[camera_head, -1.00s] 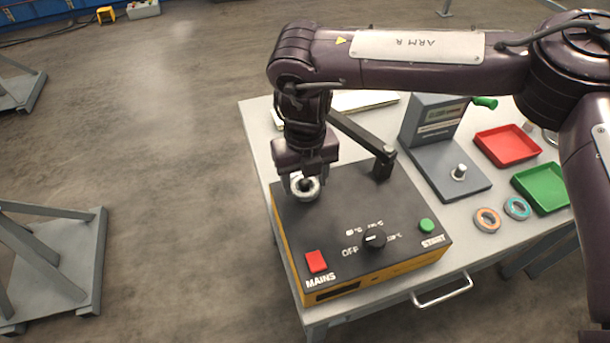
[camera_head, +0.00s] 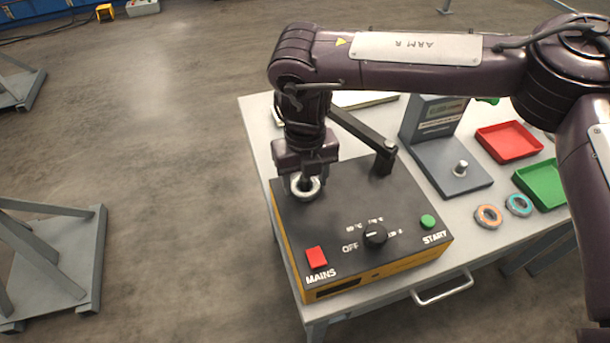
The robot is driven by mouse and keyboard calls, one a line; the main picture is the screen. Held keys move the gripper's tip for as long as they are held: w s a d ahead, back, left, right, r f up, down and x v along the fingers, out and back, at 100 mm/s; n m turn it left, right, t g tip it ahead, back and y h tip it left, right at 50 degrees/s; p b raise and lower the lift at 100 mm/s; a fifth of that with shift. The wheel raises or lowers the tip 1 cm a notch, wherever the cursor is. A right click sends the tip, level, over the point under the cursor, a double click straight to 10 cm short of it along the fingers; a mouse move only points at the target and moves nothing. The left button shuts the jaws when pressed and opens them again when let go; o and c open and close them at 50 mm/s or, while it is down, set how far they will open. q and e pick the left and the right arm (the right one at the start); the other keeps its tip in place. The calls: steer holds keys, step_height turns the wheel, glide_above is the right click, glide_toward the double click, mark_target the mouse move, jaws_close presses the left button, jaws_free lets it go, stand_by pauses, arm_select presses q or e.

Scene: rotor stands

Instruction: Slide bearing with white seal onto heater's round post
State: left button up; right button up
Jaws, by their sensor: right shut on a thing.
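The bearing with the white seal (camera_head: 305,194) is at the left back corner of the heater's dark top. My right gripper (camera_head: 303,184) points down and is shut on this bearing. The bearing's ring faces the camera and a dark centre shows inside it. The gripper and ring hide the round post, so I cannot tell how far the bearing is around it. The heater (camera_head: 340,225) has a black top and a yellow body. My left gripper is not in view.
A dark swing arm (camera_head: 360,137) runs to a block at the heater's back. On the front are a red switch (camera_head: 317,257), a knob (camera_head: 375,236) and a green button (camera_head: 428,222). Orange (camera_head: 488,216) and blue (camera_head: 519,205) bearings, a grey stand (camera_head: 450,170), and red (camera_head: 508,142) and green (camera_head: 545,184) trays lie right.

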stand_by(0.3)
steer(key=o, duration=1.4)
steer(key=shift+r+p, duration=3.35)
steer(key=shift+r, duration=1.15)
steer(key=shift+f, duration=0.1)
